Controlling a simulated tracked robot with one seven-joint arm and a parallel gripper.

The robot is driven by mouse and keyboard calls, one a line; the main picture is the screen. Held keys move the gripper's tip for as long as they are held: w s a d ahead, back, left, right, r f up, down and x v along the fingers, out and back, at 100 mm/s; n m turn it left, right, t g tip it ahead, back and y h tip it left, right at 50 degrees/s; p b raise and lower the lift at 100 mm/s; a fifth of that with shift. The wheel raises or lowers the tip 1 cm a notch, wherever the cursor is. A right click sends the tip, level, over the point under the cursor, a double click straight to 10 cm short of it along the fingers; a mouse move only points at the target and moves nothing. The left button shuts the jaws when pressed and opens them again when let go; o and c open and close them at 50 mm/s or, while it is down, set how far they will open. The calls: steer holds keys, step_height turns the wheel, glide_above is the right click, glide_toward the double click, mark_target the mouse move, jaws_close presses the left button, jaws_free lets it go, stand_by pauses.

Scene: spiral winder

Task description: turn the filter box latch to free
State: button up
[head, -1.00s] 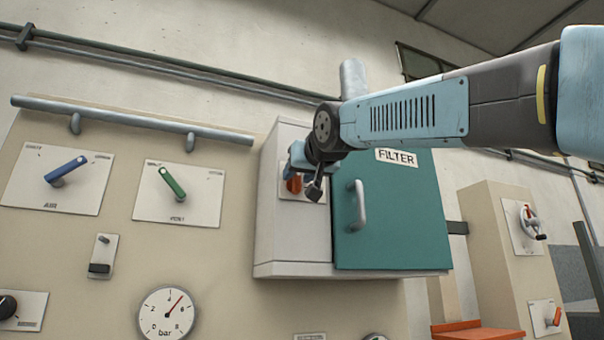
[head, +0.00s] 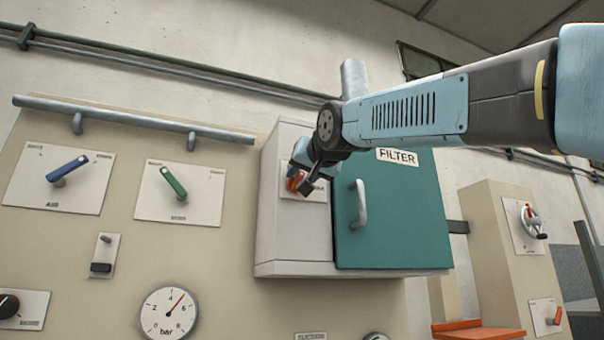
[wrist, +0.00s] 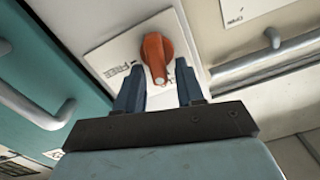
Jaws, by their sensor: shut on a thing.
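The filter box latch is an orange-red knob (wrist: 154,52) on a white plate (wrist: 110,52) in the wrist view. The word FREE is printed on the plate beside the knob. In the head view the latch (head: 294,183) shows partly, on the box's light front left of the teal door. My gripper (wrist: 160,74) is shut on the latch, with one blue finger on each side of it. In the head view my gripper (head: 299,168) is at the latch plate, and my wrist hides part of the plate.
The teal FILTER door (head: 395,220) with its pale handle (head: 358,203) is close to the right of the latch. A pale rail (head: 135,119) crosses the panel top at left. Blue (head: 70,166) and green (head: 172,182) levers sit left of the box.

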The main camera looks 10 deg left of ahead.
steer(key=m, duration=0.5)
steer(key=w+d+f+m, duration=0.1)
steer(key=m, duration=0.2)
steer(key=shift+d, duration=0.1)
steer(key=m, duration=0.4)
steer(key=shift+d+f, duration=0.1)
steer(key=shift+f, duration=0.25)
steer(key=shift+c, duration=0.2)
steer(key=shift+f+m, duration=0.25)
steer(key=shift+m, duration=1.15)
jaws_close()
